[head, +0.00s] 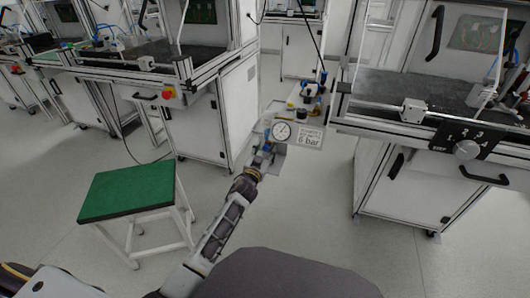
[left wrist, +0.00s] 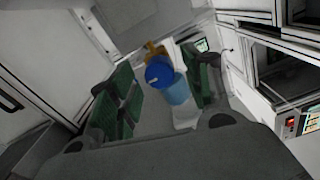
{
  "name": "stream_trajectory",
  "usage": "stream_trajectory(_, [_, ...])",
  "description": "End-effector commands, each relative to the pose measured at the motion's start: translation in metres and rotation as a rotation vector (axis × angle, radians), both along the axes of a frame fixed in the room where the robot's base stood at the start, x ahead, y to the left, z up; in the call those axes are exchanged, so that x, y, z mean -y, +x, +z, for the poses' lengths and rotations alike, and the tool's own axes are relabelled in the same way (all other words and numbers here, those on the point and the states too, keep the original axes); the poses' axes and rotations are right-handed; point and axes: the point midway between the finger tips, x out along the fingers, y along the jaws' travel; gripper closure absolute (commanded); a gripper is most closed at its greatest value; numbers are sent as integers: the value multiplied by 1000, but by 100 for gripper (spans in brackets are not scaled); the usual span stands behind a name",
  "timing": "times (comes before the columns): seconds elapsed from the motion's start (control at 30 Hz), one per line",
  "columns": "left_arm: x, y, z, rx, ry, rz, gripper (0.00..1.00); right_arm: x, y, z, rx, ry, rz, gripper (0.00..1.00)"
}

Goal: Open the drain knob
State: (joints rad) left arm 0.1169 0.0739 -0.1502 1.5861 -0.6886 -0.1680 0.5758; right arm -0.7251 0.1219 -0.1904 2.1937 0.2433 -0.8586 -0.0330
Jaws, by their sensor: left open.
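The blue drain knob (left wrist: 158,72) sits near the middle of the left wrist view, beside a brass-coloured fitting (left wrist: 155,50) and a lighter blue cylinder (left wrist: 178,93). My left gripper (left wrist: 160,78) is open, with green-padded fingers on the left and right of the knob. I cannot tell whether either pad touches it. In the head view my left gripper (head: 262,160) is just below the pressure gauge (head: 282,131); blue parts show at its tip, and the knob there is too small to make out clearly. My right gripper is in neither view.
A sign reading 6 bar (head: 309,138) is right of the gauge. A green-topped stool (head: 128,188) stands at the left.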

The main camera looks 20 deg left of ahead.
Motion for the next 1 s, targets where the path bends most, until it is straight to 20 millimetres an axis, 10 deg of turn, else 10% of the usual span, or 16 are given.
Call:
stream_trajectory(0.23, [0, 0, 0, 0, 0, 0, 53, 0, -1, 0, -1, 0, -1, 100])
stream_trajectory(0.57, [0, 0, 0, 0, 0, 0, 96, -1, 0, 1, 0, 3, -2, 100])
stream_trajectory(1.0, [0, 0, 1, -2, -59, 1, 96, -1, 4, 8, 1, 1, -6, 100])
